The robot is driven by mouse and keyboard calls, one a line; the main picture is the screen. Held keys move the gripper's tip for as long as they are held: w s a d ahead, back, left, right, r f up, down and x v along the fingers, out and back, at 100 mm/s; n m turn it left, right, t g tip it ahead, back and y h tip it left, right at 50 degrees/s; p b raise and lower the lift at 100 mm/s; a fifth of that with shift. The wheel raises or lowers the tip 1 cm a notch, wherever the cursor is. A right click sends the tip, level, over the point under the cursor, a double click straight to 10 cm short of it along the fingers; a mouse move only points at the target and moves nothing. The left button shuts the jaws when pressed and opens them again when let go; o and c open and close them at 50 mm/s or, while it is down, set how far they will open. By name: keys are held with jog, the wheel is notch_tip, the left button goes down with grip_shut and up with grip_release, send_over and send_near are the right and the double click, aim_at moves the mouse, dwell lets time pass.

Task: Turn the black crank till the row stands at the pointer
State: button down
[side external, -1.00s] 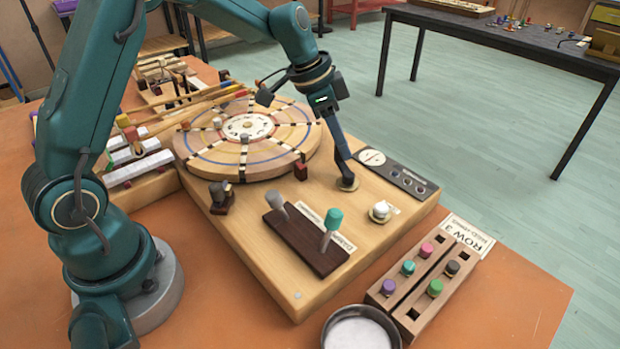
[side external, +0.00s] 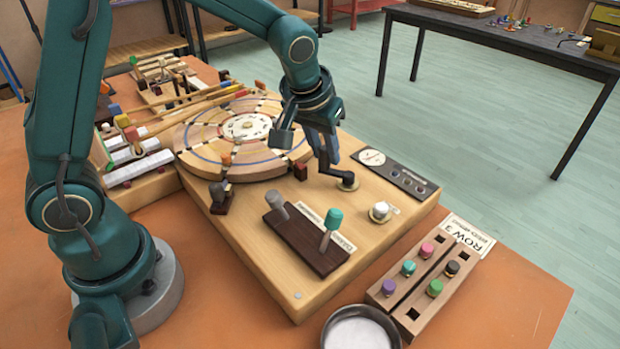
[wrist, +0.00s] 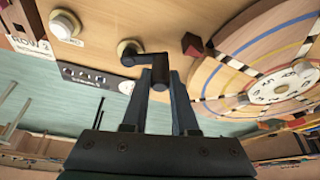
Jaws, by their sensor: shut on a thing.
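The black crank (side external: 348,181) stands on the wooden board, right of the round wooden wheel (side external: 195,155). Its arm points left in the side view. My gripper (side external: 326,163) is shut on the crank's handle. The wrist view shows the crank (wrist: 132,54) with its handle (wrist: 160,72) between my fingers (wrist: 160,88). The wheel carries coloured rings and black-and-white striped rows. A dark red block (side external: 300,171) stands at its near right edge; I cannot tell whether it is the pointer. My arm hides part of the wheel's far right side.
A card reading ROW 3 (side external: 466,236) lies by a peg rack (side external: 388,288). A teal-topped lever (side external: 332,222), a grey-topped lever (side external: 276,206) and a white knob (side external: 380,210) stand near the crank. Mallets (side external: 190,105) lie across the wheel's far left side.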

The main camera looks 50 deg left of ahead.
jog(key=n, duration=0.2)
jog(key=s+d+n+y, duration=0.1)
jog(key=n, duration=0.1)
jog(key=n+g+y, duration=0.1)
jog(key=n, duration=0.1)
jog(key=shift+s+d, duration=0.35)
jog(key=shift+n, duration=0.3)
jog(key=c, duration=0.7)
grip_release()
jog(key=shift+v, duration=2.6)
jog(key=shift+g, duration=0.3)
